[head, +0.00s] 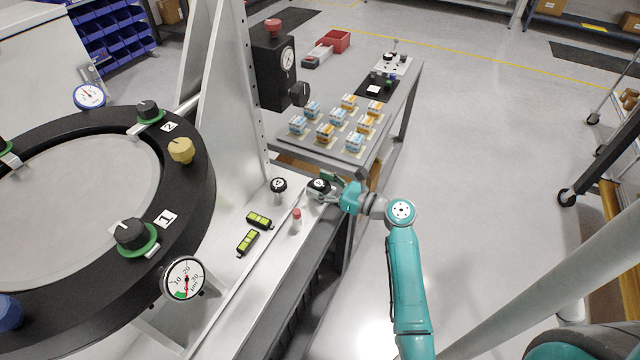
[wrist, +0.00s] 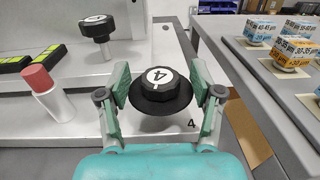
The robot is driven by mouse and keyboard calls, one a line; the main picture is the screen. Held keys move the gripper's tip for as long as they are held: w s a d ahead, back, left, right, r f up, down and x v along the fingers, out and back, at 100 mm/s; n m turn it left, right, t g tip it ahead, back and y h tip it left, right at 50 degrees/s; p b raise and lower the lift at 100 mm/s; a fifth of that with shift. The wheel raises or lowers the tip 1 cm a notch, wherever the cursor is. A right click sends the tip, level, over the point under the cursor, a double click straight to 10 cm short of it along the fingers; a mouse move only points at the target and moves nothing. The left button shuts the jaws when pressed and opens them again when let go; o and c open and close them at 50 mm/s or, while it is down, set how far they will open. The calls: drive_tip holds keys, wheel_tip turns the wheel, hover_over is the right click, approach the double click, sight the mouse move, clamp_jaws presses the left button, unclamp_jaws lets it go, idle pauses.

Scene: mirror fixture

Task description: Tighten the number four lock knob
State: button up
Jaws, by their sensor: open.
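The number four lock knob (wrist: 160,88) is black and ribbed, with a white cap marked 4 and a wide black base. It sits on a light fixture plate beside a printed 4. In the head view the knob (head: 319,186) is at the plate's right end. My gripper (wrist: 159,80) is open, with one finger on each side of the knob. Gaps seem to show between fingers and knob, though contact is hard to judge. In the head view my gripper (head: 332,184) reaches the knob from the right.
Another black knob (head: 278,185) stands to the left on the plate. A red-capped white cylinder (head: 297,219) and two yellow-green level vials (head: 254,231) are nearby. An upright metal plate (head: 228,90) rises behind. A grey table (head: 385,125) with several small boxes stands beyond.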

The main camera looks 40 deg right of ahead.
drive_tip(key=shift+w, duration=0.1)
drive_tip(key=c, duration=1.2)
drive_tip(key=shift+o, duration=0.2)
drive_tip(key=shift+a+m+h, duration=0.1)
drive_tip(key=shift+m+h, duration=0.2)
drive_tip(key=shift+h, duration=0.2)
drive_tip(key=m+h, duration=0.1)
drive_tip(key=h, duration=0.1)
drive_tip(key=shift+a+m+t+h, duration=0.1)
drive_tip(key=shift+m+t+h, duration=0.3)
drive_tip(key=shift+m+h, duration=1.5)
drive_tip(key=shift+h, duration=0.8)
drive_tip(key=shift+m+g+h, duration=0.3)
drive_tip(key=shift+m+h, duration=0.2)
drive_tip(key=shift+h, duration=0.3)
